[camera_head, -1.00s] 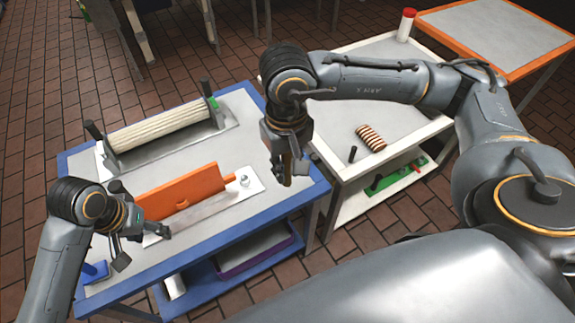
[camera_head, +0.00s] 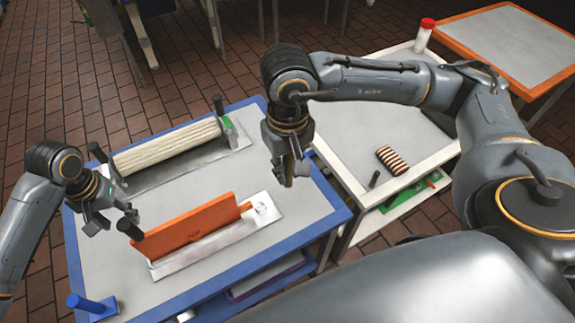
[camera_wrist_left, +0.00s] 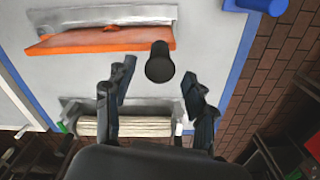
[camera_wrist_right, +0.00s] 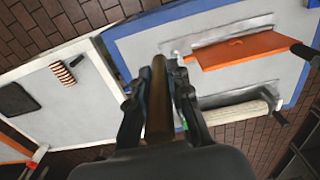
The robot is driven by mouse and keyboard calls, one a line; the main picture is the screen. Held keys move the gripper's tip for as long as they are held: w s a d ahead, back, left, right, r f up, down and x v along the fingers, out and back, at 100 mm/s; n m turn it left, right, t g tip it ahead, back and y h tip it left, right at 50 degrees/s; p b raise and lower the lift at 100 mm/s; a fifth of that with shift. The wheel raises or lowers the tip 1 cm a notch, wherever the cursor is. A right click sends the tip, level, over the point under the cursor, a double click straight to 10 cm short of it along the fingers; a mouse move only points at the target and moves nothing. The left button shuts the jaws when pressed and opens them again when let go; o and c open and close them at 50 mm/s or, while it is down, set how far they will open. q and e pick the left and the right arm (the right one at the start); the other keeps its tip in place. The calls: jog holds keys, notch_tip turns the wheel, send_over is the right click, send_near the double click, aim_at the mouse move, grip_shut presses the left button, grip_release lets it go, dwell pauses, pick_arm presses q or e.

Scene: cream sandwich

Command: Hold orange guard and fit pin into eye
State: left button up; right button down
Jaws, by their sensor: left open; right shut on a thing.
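The orange guard (camera_head: 185,225) stands on edge along a metal plate (camera_head: 215,245) on the blue-rimmed table. It has a black handle (camera_head: 130,226) at its left end. A small pale fitting (camera_head: 262,209), perhaps the eye, sits at the plate's right end; its hole is too small to make out. My left gripper (camera_head: 112,221) is open beside the black handle. In the left wrist view the handle (camera_wrist_left: 160,63) appears between the open fingertips (camera_wrist_left: 159,76). My right gripper (camera_head: 287,160) is shut on a brown pin (camera_wrist_right: 158,110), held pointing down, apart from the fitting.
A pale roller (camera_head: 170,145) in a metal frame stands behind the guard. A white-rimmed table (camera_head: 350,150) on the right holds a striped roll (camera_head: 391,160) and a red-capped container (camera_head: 424,35).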

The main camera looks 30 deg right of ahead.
aim_at(133, 231)
pick_arm(q)
jog(key=f, duration=0.5)
jog(key=shift+w+f, duration=0.2)
jog(key=shift+s+f, duration=0.15)
jog(key=shift+f, duration=1.1)
grip_shut()
grip_release()
grip_shut()
